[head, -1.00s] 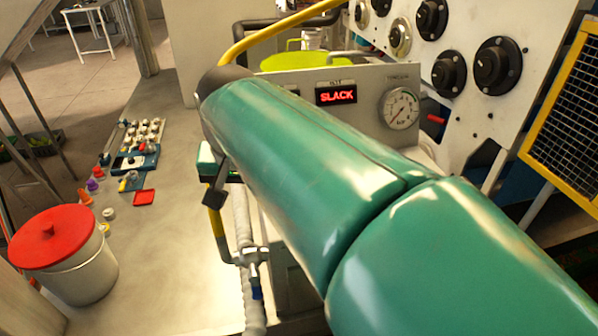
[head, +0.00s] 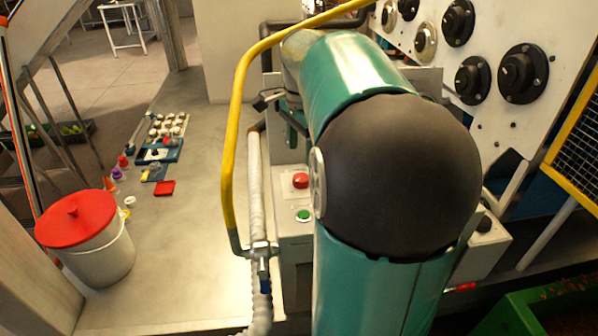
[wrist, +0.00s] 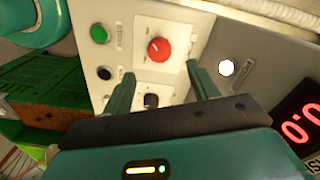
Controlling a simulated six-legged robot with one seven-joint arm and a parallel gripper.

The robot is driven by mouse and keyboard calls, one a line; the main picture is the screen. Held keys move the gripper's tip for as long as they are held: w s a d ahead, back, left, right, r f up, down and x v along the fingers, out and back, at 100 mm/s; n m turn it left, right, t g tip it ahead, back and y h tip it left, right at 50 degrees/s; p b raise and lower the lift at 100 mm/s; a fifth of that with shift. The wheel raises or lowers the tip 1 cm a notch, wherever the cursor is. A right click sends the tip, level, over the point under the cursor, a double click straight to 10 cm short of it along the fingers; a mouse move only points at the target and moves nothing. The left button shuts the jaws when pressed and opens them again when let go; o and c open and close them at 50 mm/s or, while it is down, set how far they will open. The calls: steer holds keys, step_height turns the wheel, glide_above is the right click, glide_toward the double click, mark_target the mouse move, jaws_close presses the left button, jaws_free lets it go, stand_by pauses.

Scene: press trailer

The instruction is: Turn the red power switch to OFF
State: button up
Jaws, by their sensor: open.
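The red power switch (wrist: 159,49) is a round red knob with a pale pointer mark on a light panel in the wrist view. A red round control (head: 300,180) shows on a grey box beside my arm in the head view; I cannot tell if it is the same one. My gripper (wrist: 160,70) is open in the wrist view, its two green fingers pointing at the panel on either side of the knob's lower area. Nothing is between the jaws that they grip. Contact with the knob is not visible. The OFF lettering is too small to read.
A green button (wrist: 99,34), a black button (wrist: 104,73) and a black knob (wrist: 151,101) sit close to the switch. A red-digit display (wrist: 300,122) is at right. A yellow rail (head: 232,140) and pale hose (head: 256,190) stand left of my arm.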

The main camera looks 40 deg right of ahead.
mark_target(301, 177)
step_height(301, 177, down, 8)
steer(key=shift+r, duration=0.2)
steer(key=c, duration=1)
